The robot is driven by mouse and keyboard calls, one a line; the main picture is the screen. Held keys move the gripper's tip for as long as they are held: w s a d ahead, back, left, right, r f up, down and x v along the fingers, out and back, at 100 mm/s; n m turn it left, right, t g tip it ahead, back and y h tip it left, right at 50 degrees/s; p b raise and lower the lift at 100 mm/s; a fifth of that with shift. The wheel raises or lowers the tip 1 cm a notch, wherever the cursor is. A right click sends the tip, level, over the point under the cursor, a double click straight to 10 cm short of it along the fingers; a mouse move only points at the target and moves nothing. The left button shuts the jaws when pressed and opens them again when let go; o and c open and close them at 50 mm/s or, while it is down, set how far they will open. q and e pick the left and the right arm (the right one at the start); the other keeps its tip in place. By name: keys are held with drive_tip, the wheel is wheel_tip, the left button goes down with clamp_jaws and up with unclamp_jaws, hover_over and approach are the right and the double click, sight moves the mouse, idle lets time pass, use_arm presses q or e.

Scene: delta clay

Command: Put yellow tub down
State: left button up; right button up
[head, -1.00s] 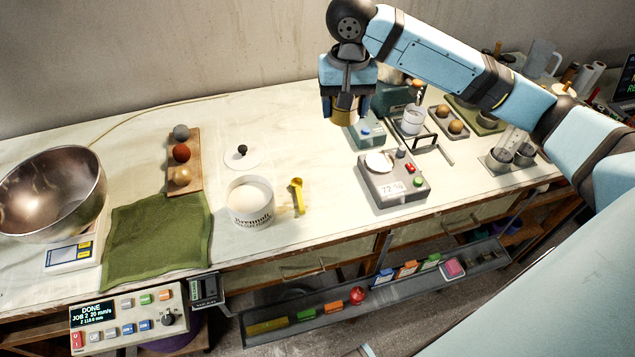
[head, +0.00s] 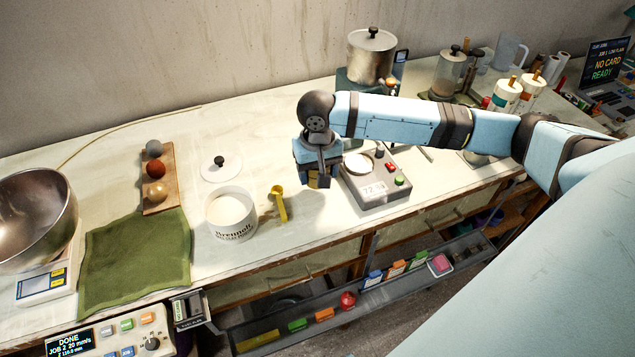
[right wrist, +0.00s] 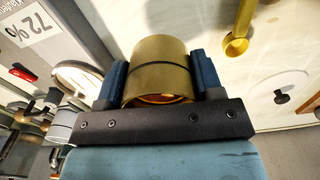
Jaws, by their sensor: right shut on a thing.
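The yellow tub (right wrist: 160,72), a brass-coloured cylinder with a dark band, sits between the two blue fingers of my right gripper (right wrist: 160,80) in the right wrist view. In the head view my right gripper (head: 318,176) points down and is shut on the tub, which is mostly hidden with only a little yellow showing. They are just left of the grey device with the 72 % display (head: 376,190) and right of the yellow scoop (head: 279,204). I cannot tell whether the tub touches the table. My left gripper is not in view.
A white tub of powder (head: 231,222) stands left of the scoop, with a white lid (head: 221,172) behind it. A green cloth (head: 135,260) and a steel bowl (head: 35,220) lie further left. The table between scoop and gripper is narrow but bare.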

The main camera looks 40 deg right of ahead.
sight(318, 192)
wheel_tip(318, 192, down, 4)
drive_tip(key=shift+f, duration=0.1)
drive_tip(key=o, duration=1.1)
wheel_tip(318, 192, up, 12)
drive_tip(key=shift+f, duration=0.25)
drive_tip(key=shift+r, duration=0.4)
